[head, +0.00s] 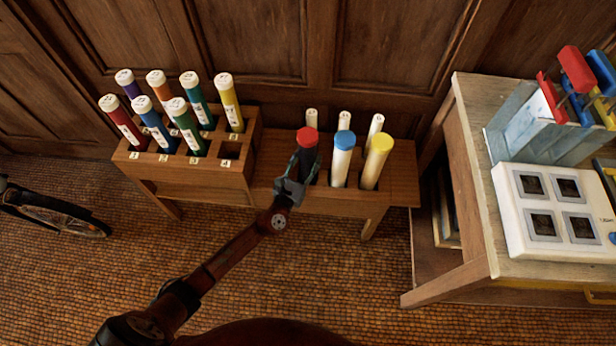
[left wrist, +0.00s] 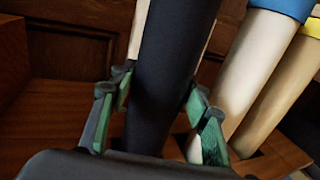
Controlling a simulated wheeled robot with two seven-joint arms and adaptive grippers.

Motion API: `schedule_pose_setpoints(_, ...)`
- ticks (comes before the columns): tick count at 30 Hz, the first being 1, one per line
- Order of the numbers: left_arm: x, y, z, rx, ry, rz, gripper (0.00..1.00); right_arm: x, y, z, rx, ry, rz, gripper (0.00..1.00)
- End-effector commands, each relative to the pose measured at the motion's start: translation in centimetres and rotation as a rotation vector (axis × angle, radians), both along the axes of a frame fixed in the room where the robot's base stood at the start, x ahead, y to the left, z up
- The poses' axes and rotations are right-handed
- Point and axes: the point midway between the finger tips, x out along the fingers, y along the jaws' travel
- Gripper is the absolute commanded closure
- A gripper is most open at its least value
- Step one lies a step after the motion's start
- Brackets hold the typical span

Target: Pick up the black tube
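The black tube (head: 308,162) has a red cap and stands upright in the low wooden rack (head: 262,190), at the left of its front row. In the left wrist view the black tube (left wrist: 168,75) rises through the middle, its cap out of sight. My left gripper (head: 303,168) reaches it from the front, with one finger on each side. In the left wrist view the green pads of the left gripper (left wrist: 160,100) lie close against both sides of the tube, and it looks shut on it. The tube's lower end is hidden. My right gripper is not in view.
A blue-capped tube (head: 342,160) and a yellow-capped tube (head: 377,163) stand just right of the black tube. Thin white-capped tubes (head: 345,117) stand behind. A taller rack (head: 180,172) with several coloured tubes is at left. A wooden table (head: 475,140) is at right.

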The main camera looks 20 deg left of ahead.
Motion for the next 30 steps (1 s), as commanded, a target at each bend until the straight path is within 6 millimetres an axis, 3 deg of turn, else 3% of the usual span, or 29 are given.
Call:
schedule_pose_setpoints(17, -0.02, 0.01, -0.02, 0.000, 0.000, 0.000, 0.98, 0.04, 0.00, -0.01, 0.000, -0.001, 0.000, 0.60)
schedule_pose_setpoints(30, 0.00, 0.01, 0.58, 0.000, -0.002, 0.000, 0.98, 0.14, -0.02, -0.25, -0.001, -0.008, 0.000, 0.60)
